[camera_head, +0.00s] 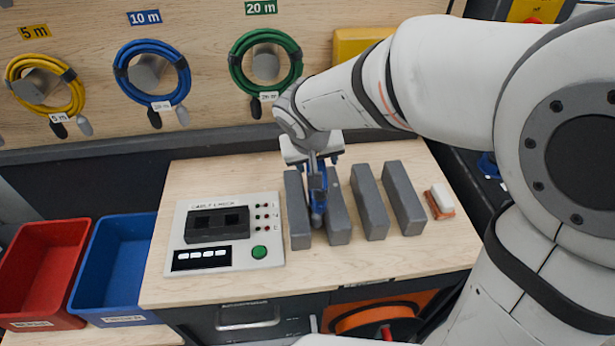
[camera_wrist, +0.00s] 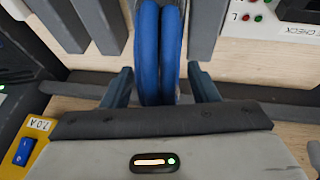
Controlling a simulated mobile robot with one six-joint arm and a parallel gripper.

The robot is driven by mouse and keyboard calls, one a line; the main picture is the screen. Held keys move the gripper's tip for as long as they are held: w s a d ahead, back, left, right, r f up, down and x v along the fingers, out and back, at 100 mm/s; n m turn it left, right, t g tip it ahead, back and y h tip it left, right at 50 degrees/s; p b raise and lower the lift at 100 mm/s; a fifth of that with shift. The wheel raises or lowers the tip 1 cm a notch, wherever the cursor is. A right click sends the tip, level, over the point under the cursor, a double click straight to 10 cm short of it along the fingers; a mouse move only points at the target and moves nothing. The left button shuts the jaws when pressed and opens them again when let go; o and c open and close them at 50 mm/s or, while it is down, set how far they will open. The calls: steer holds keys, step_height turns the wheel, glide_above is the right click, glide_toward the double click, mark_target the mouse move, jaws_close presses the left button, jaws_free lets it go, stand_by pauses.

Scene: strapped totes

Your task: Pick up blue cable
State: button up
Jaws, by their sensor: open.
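A bundled blue cable (camera_head: 318,196) stands in the slot between the two leftmost grey blocks on the bench. In the wrist view the blue cable (camera_wrist: 160,48) shows as two upright blue loops side by side. My gripper (camera_head: 316,167) is over this slot, pointing down. In the wrist view my gripper (camera_wrist: 160,72) is open, with one finger on each side of the cable and visible gaps between. Another blue cable (camera_head: 121,72) hangs coiled on the wall peg under the 10 m sign.
Several grey blocks (camera_head: 370,203) stand in a row with narrow gaps. A cable checker (camera_head: 262,224) lies left of them, and a small brush-like block (camera_head: 438,201) to the right. Red (camera_head: 87,226) and blue (camera_head: 150,219) bins stand left. Yellow (camera_head: 80,88) and green (camera_head: 297,65) cables hang behind.

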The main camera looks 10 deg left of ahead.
jaws_close()
stand_by(0.4)
stand_by(0.8)
steer(key=shift+r, duration=0.1)
